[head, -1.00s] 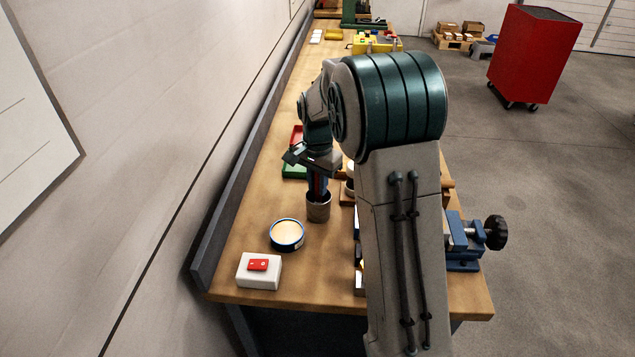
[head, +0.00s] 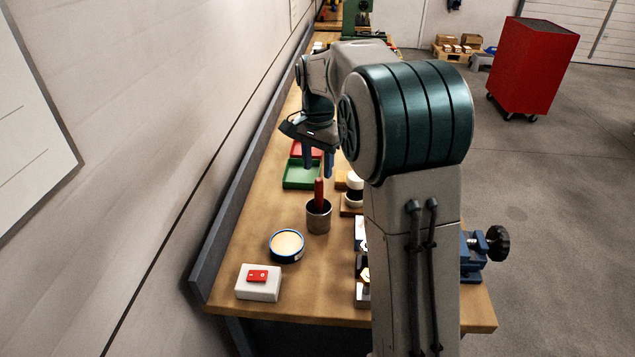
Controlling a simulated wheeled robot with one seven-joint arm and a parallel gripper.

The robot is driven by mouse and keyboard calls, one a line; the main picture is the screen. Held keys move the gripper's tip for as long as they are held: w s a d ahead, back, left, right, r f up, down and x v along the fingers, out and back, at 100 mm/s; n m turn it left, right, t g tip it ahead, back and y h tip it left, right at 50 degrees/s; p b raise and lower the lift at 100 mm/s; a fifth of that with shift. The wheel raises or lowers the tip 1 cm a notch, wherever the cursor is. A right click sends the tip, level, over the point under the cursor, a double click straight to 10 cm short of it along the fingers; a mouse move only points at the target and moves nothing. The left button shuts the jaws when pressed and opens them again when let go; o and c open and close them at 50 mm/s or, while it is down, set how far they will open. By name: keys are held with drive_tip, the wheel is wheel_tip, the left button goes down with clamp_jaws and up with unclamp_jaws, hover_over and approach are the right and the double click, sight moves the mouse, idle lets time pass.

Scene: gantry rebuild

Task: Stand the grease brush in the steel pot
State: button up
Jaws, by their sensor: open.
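The steel pot (head: 318,219) stands upright on the wooden bench. The grease brush (head: 319,191) stands in it, its red handle sticking up out of the top; its lower part is hidden inside the pot. My gripper (head: 319,170) is open and empty, with its blue fingers pointing down, above and just behind the pot. The fingers are apart from the brush handle.
A round blue-rimmed tin (head: 287,246) and a white box with a red item (head: 258,284) stand in front of the pot. Green (head: 300,175) and red trays lie behind. A blue vice (head: 474,254) is at right. My arm hides part of the bench.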

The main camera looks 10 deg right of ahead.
wheel_tip(320, 180, up, 2)
drive_tip(key=shift+r, duration=0.15)
drive_tip(key=shift+s+r, duration=0.1)
drive_tip(key=shift+r, duration=0.15)
drive_tip(key=s+f+n+t, duration=0.1)
drive_tip(key=s+n, duration=0.4)
drive_tip(key=s, duration=0.9)
drive_tip(key=s+f+n+t, duration=0.2)
drive_tip(key=s+f+n, duration=0.1)
drive_tip(key=s, duration=1)
drive_tip(key=shift+s+d+n, duration=0.15)
drive_tip(key=shift+s+n, duration=0.2)
drive_tip(key=shift+n, duration=0.55)
